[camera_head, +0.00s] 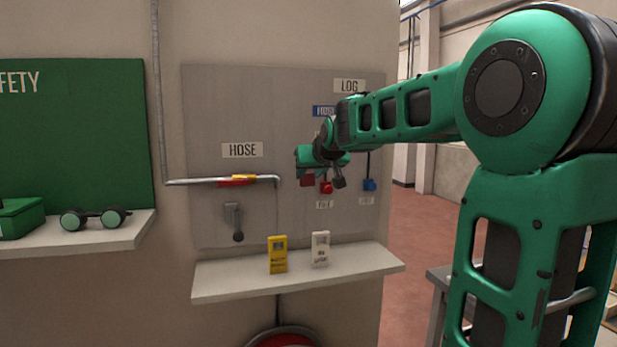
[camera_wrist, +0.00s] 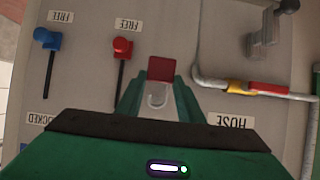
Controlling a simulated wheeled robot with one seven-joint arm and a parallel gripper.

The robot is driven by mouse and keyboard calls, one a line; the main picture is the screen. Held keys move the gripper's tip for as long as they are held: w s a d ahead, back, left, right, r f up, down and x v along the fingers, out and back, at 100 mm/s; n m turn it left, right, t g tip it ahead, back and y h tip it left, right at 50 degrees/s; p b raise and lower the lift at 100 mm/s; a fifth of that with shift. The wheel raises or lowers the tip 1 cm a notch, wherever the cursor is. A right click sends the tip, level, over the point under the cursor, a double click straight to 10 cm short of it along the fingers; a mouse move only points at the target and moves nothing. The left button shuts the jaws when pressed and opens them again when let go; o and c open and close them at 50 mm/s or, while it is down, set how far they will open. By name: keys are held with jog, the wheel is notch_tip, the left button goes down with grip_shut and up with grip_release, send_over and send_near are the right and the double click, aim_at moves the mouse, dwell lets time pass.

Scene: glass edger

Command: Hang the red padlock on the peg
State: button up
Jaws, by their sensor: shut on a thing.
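The red padlock (camera_wrist: 161,68) shows in the wrist view with its pale shackle (camera_wrist: 158,98) between my fingers. My gripper (camera_wrist: 157,90) is shut on the padlock and holds it in front of the grey wall panel. In the head view my gripper (camera_head: 324,170) is at the panel's right half, and the padlock (camera_head: 306,181) shows as a small red patch beneath it. A grey peg-like fitting with a round end (camera_head: 235,218) sticks out of the panel below the HOSE label; it also shows in the wrist view (camera_wrist: 268,38). The padlock is apart from it.
A pipe (camera_head: 205,181) with yellow and red parts crosses the panel above the grey fitting. Red (camera_head: 326,187) and blue (camera_head: 369,185) knobs are on the panel near my gripper. A shelf (camera_head: 225,283) below holds a yellow tag (camera_head: 278,254) and a white tag (camera_head: 320,248).

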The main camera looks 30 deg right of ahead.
jog(key=shift+w+d+f, duration=0.1)
jog(key=shift+w+d, duration=0.15)
jog(key=shift+w, duration=0.5)
jog(key=shift+w+d+f, duration=0.1)
jog(key=shift+w+d, duration=0.1)
jog(key=shift+w, duration=0.55)
jog(key=shift+w+d+f, duration=0.15)
jog(key=shift+w+f, duration=0.05)
jog(key=shift+w, duration=0.25)
jog(key=shift+w, duration=0.1)
jog(key=o, duration=1.2)
jog(key=v, duration=1)
jog(key=shift+s+r, duration=0.15)
jog(key=shift+s, duration=0.15)
